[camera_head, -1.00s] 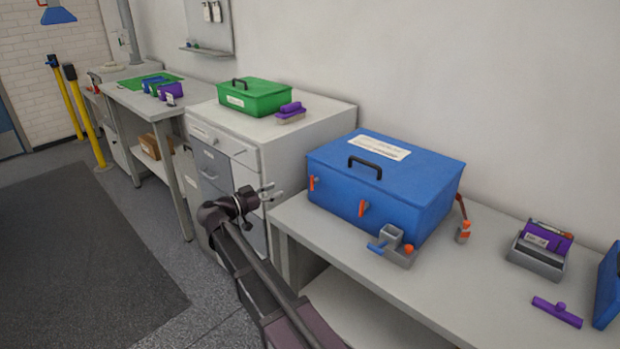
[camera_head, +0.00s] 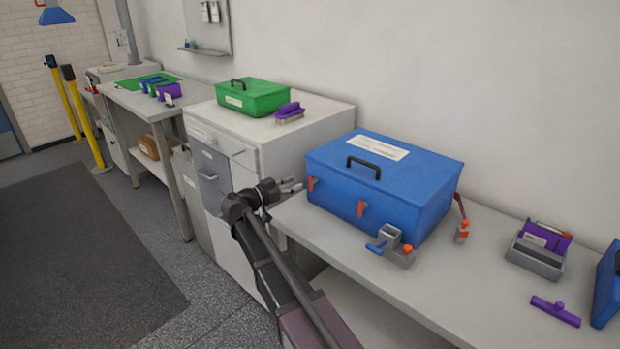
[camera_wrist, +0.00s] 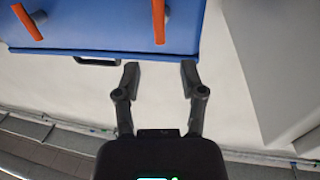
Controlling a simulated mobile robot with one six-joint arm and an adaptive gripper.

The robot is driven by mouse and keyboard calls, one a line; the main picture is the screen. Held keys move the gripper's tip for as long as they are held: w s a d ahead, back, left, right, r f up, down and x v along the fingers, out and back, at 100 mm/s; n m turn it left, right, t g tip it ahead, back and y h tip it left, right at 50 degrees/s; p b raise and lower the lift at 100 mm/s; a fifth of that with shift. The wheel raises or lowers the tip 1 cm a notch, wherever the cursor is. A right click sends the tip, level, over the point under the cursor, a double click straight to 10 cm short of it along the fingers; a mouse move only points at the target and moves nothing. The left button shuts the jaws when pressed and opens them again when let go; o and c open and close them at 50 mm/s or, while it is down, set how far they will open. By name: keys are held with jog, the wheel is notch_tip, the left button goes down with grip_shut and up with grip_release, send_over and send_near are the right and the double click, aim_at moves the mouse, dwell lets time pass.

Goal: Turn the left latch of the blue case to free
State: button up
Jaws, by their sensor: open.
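The blue case (camera_head: 410,200) stands shut on the bench, with a black handle (camera_head: 364,163) on its lid. Its front carries two orange latches, the left latch (camera_head: 312,184) and the right latch (camera_head: 361,209), both pointing roughly up and down. My gripper (camera_head: 292,186) is open and empty, just left of the left latch and apart from it. In the wrist view my fingers (camera_wrist: 160,76) are spread below the blue case front (camera_wrist: 95,40), which appears upside down. The left latch (camera_wrist: 158,20) lies beyond the gap between them; the other latch (camera_wrist: 27,22) is tilted.
A grey fixture with a blue lever (camera_head: 391,246) stands before the case's right front. The grey cabinet (camera_head: 310,135) with a green case (camera_head: 254,97) is close behind my gripper. A purple item in a grey holder (camera_head: 538,258) sits farther right on the bench (camera_head: 460,290).

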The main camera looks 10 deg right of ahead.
aim_at(310, 177)
jog(key=shift+x, duration=3.45)
grip_shut()
